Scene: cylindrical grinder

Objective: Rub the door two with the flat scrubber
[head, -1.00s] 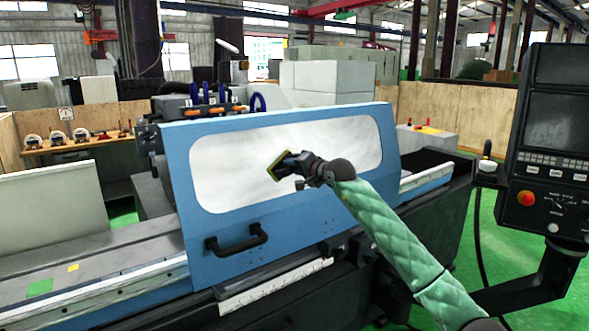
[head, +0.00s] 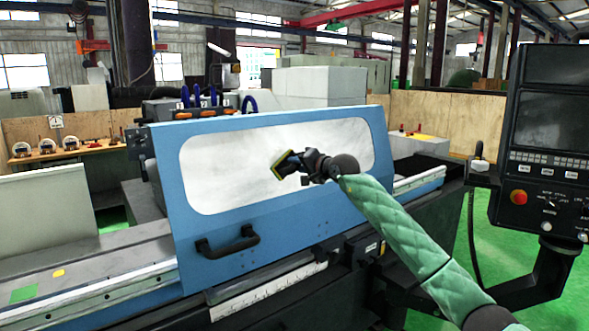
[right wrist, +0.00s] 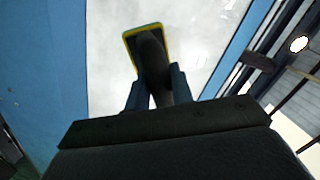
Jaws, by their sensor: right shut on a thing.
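The door (head: 270,225) is a blue machine panel with a large whitish, smeared window (head: 235,170) and a black handle (head: 228,243). My right gripper (head: 294,163) is in front of the window, right of its middle, shut on the flat scrubber (head: 281,166). The scrubber has a dark body with a yellow-green edge. In the right wrist view the scrubber (right wrist: 146,45) stands out beyond the fingers with the window behind it. I cannot tell whether its pad touches the window. My left gripper is not in view.
A control panel (head: 555,140) with a red button stands at the right, near my right arm. The machine bed (head: 80,270) runs along the left with small green and yellow patches. A wooden bench (head: 70,155) is at the back left.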

